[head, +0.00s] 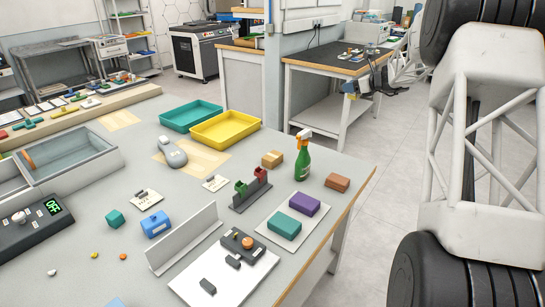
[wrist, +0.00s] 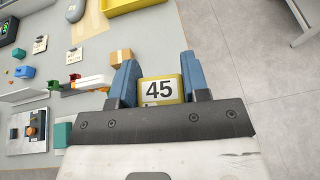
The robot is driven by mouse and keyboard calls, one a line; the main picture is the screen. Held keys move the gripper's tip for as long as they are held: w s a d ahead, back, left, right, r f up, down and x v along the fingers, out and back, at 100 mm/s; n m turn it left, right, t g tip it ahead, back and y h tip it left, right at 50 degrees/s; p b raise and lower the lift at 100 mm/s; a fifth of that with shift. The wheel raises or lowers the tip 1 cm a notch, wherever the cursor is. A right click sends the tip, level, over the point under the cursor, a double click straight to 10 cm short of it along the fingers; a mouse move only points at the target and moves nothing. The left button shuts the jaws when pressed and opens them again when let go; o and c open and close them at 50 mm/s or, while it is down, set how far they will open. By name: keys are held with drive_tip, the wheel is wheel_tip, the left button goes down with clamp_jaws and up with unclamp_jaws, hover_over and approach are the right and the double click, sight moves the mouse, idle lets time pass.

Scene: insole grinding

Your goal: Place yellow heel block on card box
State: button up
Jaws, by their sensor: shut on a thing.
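In the wrist view my gripper (wrist: 160,64) has its two blue fingers shut on the sides of a yellow heel block (wrist: 160,92) with a white face marked 45. The lower part of the block is hidden by the gripper body. The card box (wrist: 121,57), a small brown box with a paler stripe, is on the table beyond and left of the left finger, apart from the held block. The card box also shows in the head view (head: 272,159), left of the green bottle. The gripper and held block are not visible in the head view.
A green bottle with an orange top (head: 303,160) and a brown block (head: 337,182) stand near the card box. A yellow tray (head: 226,142) and a teal tray (head: 190,126) lie behind it. A grey upright plate (head: 185,238) stands in front. Floor shows right of the table edge.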

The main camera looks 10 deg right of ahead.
drive_tip(key=w+a+m+t+h, duration=0.1)
drive_tip(key=w+a+m+h, duration=0.3)
drive_tip(key=a, duration=0.4)
drive_tip(key=w+a+f+m+t+h, duration=0.1)
drive_tip(key=w+a+m+t+h, duration=0.1)
drive_tip(key=w+a+m+h, duration=0.3)
drive_tip(key=a, duration=0.3)
drive_tip(key=shift+w+a+h, duration=0.25)
drive_tip(key=shift+w+h, duration=0.05)
drive_tip(key=shift+h, duration=0.1)
drive_tip(key=shift+a, duration=0.3)
drive_tip(key=s+a+r+m+g+h, duration=0.1)
drive_tip(key=s+a+m+g+h, duration=0.35)
drive_tip(key=a+m+h, duration=0.65)
drive_tip(key=s+a+f+n+y, duration=0.1)
drive_tip(key=a+f+n+y, duration=0.1)
drive_tip(key=f, duration=1.5)
drive_tip(key=shift+a+f+n+t+y, duration=0.3)
drive_tip(key=shift+a+n+t+y, duration=0.1)
drive_tip(key=shift+a+n, duration=0.25)
drive_tip(key=shift+s, duration=0.1)
